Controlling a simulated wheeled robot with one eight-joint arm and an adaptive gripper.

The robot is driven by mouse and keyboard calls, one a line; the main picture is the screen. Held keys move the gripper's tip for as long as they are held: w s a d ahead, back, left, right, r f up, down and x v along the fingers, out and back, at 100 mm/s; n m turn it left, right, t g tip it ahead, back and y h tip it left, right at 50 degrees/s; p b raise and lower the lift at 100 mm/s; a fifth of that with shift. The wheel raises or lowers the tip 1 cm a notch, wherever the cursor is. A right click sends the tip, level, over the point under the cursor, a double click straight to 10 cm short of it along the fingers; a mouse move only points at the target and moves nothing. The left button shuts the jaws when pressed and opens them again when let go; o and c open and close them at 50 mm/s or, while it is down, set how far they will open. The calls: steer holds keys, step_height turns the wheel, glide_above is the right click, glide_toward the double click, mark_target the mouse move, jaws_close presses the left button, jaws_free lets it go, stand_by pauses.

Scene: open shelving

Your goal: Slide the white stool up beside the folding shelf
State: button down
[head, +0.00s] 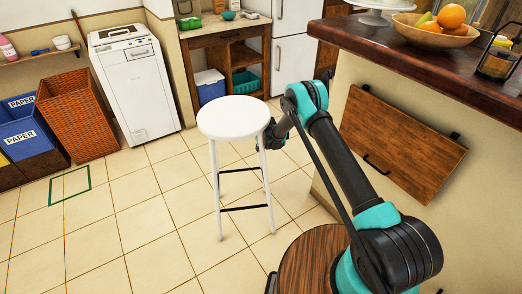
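The white stool (234,116) stands upright on the tiled floor at the middle of the head view, with a round seat, white legs and dark crossbars. The folding shelf (402,137) is a brown wooden panel hanging folded down against the counter's side, to the right of the stool. Floor and my arm lie between the two. My gripper (270,139) is black and sits low at the stool's right side, close to the seat rim and a right-hand leg. Its fingers are small and partly hidden, so I cannot tell whether they touch or grip the leg.
A green square outline (69,187) marks the floor at left, near the blue paper bin (26,133) and wicker basket (77,117). A white washing machine (133,82) and wooden workbench (222,55) stand behind. The dark counter top (420,58) overhangs at right. Front-left floor is clear.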

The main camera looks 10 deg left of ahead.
steer(key=shift+w+a+f, duration=0.1)
steer(key=shift+w+a, duration=0.1)
steer(key=shift+a, duration=0.05)
steer(key=c, duration=1.3)
jaws_free()
steer(key=shift+a+f, duration=0.15)
steer(key=shift+a, duration=0.05)
steer(key=shift+o, duration=0.2)
steer(key=s+d+r, duration=0.1)
steer(key=s+d, duration=0.5)
steer(key=s, duration=0.4)
steer(key=shift+s+d, duration=0.25)
steer(key=shift+s, duration=0.1)
steer(key=shift+r, duration=0.1)
